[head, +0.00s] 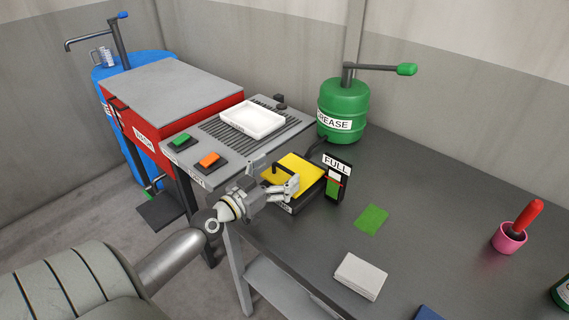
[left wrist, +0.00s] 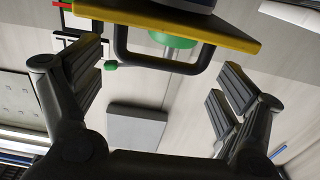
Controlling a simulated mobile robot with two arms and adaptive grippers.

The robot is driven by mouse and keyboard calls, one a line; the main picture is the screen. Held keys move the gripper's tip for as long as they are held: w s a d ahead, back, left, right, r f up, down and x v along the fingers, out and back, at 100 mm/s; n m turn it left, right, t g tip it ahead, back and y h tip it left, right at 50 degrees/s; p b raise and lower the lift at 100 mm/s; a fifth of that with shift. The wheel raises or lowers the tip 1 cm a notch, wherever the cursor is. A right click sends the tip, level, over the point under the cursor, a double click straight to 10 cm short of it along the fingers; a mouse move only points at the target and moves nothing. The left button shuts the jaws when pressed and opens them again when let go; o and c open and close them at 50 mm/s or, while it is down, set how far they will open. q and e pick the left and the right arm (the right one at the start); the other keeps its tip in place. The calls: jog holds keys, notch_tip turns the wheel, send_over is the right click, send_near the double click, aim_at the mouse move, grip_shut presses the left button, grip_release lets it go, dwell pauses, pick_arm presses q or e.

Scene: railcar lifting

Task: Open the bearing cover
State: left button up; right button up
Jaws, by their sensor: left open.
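The bearing cover is a yellow plate (head: 306,169) on a black box at the near end of the workbench, and it looks closed. A black handle (head: 279,172) is on it. My left gripper (head: 289,186) is at the cover's near left side, close to the handle. In the left wrist view the cover's yellow edge (left wrist: 237,40) is at the top, with the black handle (left wrist: 165,63) hanging below it. My left gripper's fingers (left wrist: 160,82) are spread wide on either side of the handle, with nothing gripped. My right gripper is in neither view.
A black "FULL" gauge (head: 338,180) stands just right of the box. A green grease drum (head: 342,105) with a lever stands behind. A white tray (head: 252,120) sits on the grooved top beside green and orange buttons. A green sheet (head: 371,219) and white block (head: 360,275) lie on the bench.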

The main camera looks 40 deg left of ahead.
aim_at(293, 168)
pick_arm(q)
jog(key=shift+w+d, duration=0.1)
jog(key=shift+w, duration=1.25)
